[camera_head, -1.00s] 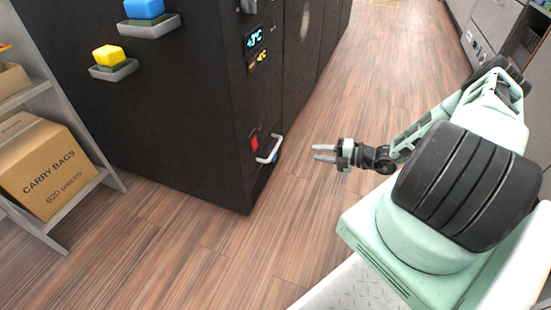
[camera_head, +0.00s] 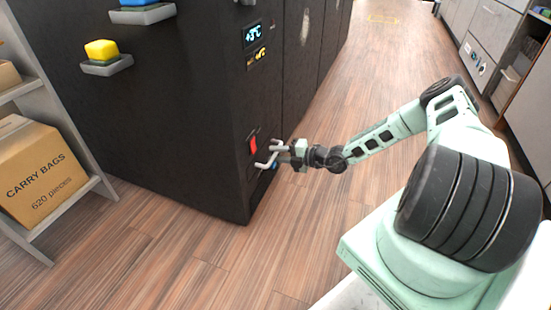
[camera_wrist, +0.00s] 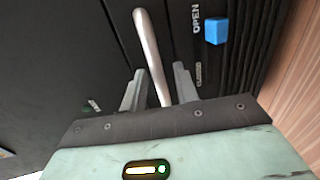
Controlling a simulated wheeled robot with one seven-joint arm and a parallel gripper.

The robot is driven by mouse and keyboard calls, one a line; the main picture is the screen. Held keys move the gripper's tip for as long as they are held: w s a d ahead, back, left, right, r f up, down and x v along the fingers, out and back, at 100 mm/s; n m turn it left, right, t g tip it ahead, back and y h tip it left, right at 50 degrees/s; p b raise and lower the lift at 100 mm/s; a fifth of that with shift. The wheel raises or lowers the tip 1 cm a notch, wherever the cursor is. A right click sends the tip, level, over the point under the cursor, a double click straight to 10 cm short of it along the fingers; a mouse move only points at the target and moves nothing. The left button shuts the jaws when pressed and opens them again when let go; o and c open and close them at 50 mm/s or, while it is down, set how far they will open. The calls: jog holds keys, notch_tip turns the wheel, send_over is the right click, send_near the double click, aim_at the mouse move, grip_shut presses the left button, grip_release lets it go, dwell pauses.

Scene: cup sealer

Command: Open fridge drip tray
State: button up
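The black fridge (camera_head: 180,110) stands at left centre. Its drip tray handle (camera_head: 266,160), a light bent bar, is low on the fridge's right face, near the front corner. In the wrist view the handle (camera_wrist: 152,52) runs down between the fingers of my gripper (camera_wrist: 158,85). The fingers are apart, one on each side of the bar, with no clear contact on either side. In the head view my gripper (camera_head: 282,153) is at the handle, and its fingertips overlap the bar. The tray body itself is hidden.
A red marker (camera_head: 253,145) sits above the handle. A blue block (camera_wrist: 216,31) is beside the word OPEN. A shelf with a carry bags box (camera_head: 42,172) stands left. The wood floor (camera_head: 330,240) right of the fridge is clear.

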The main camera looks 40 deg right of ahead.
jog(key=shift+w+a+f, duration=0.1)
jog(key=shift+w+a, duration=0.2)
jog(key=shift+w, duration=0.2)
grip_shut()
jog(key=f+p+v, duration=0.3)
jog(key=v, duration=1.3)
jog(key=s+d+f+p+v, duration=0.1)
jog(key=f+p+v, duration=0.3)
jog(key=v, duration=1.2)
jog(key=shift+s, duration=0.15)
jog(key=shift+r, duration=0.1)
grip_release()
jog(key=p+v, duration=0.3)
jog(key=v, duration=1.4)
jog(key=shift+s, duration=0.15)
